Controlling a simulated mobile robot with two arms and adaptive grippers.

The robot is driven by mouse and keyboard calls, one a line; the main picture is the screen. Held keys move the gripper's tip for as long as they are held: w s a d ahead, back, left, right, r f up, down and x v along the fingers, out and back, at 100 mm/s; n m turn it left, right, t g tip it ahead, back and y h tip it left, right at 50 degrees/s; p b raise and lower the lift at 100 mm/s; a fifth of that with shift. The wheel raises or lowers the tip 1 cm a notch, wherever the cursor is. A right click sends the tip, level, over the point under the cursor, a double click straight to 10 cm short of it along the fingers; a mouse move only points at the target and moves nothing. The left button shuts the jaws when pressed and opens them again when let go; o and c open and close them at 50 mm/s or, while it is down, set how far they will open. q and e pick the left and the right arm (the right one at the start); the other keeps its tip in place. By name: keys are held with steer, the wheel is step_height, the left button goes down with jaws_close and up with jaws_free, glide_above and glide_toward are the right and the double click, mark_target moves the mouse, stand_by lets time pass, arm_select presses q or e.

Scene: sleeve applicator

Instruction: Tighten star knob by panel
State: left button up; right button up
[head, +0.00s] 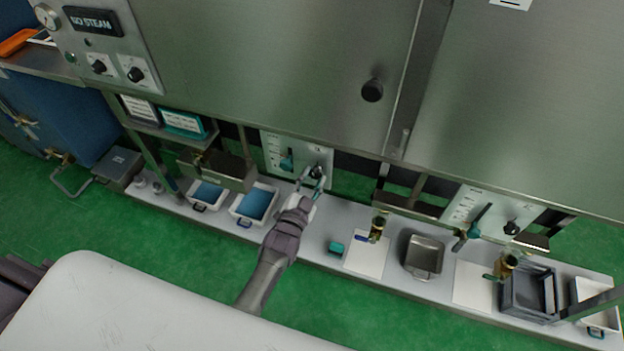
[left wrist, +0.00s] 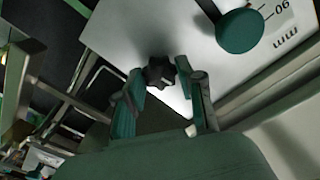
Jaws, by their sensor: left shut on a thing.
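A black star knob (head: 317,172) sits on the light panel (head: 273,145) with scale marks, left of centre in the head view. In the left wrist view the star knob (left wrist: 158,72) shows at the fingertips, in front of the panel (left wrist: 150,28). My left gripper (head: 312,181) reaches up to the panel, and its two fingers (left wrist: 161,79) are closed on either side of the knob. A teal round handle (left wrist: 239,30) is on the same panel beside the knob; it also shows in the head view (head: 287,163). My right gripper is not in view.
A shelf (head: 345,251) below the panel holds white trays with blue contents (head: 257,202), a small teal block (head: 336,248), a brass valve (head: 377,228) and a metal pan (head: 424,256). A second panel (head: 466,207) with a black knob (head: 511,228) is at right.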

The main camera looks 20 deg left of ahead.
arm_select(q)
steer(key=shift+f+m, duration=0.15)
steer(key=shift+m, duration=0.85)
steer(key=o, duration=1.1)
steer(key=shift+o, duration=0.2)
steer(key=s, duration=1.2)
steer(key=shift+a, duration=0.2)
